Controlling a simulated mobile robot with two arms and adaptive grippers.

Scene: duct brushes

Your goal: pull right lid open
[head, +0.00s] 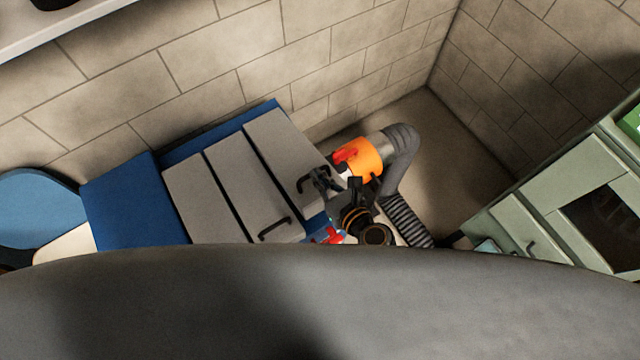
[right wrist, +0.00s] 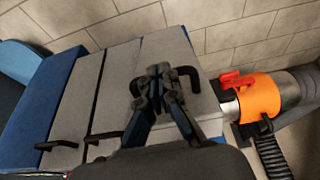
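A blue bin unit (head: 125,205) has three grey lids side by side along its top. The right lid (head: 280,140) is the one closest to the orange-collared duct, and it lies about level with the others. It also shows in the right wrist view (right wrist: 167,45). Its black bar handle (head: 303,184) sits near its front edge; in the right wrist view the handle (right wrist: 190,75) shows on both sides of my fingers. My right gripper (head: 320,180) is at this handle, its fingertips (right wrist: 157,72) close together around the bar's middle. My left gripper is out of view.
A grey duct with an orange collar (head: 364,158) and red latch stands right beside the lid, close to my right arm. A ribbed hose (head: 405,222) runs below it. The middle lid (head: 255,195) has its own handle. A tiled wall (head: 200,70) is behind; a green cabinet (head: 550,205) is right.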

